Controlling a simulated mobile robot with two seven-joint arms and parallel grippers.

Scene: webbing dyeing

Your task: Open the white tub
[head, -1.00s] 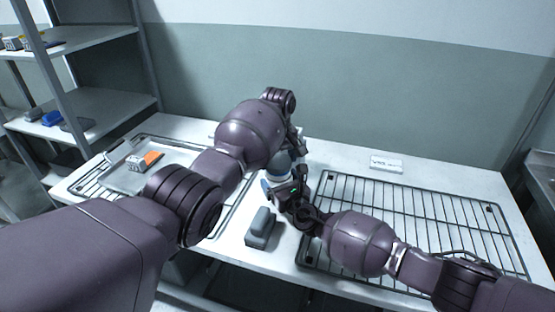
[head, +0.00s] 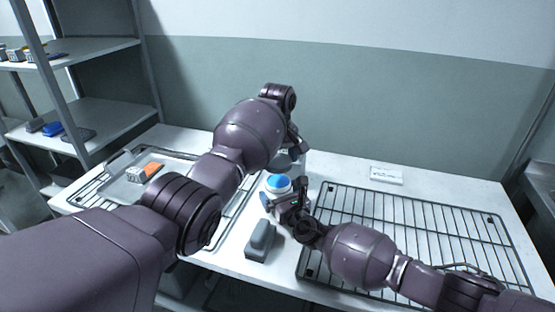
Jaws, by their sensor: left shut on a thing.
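The white tub (head: 277,191) stands on the table near the middle of the head view, with a round blue surface showing at its top. My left gripper (head: 295,155) is behind and above the tub, partly hidden by its own arm. It is shut on a grey, round, lid-like thing (head: 283,162), held apart from the tub. My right gripper (head: 290,202) is at the tub's near right side, its fingers close against it. Whether they grip it is too small to tell.
A grey block-like object (head: 261,240) stands just in front of the tub. A wire rack (head: 400,222) fills the table's right side, with a white label block (head: 386,174) behind it. A tray (head: 118,180) with an orange-and-white item (head: 146,172) lies at left.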

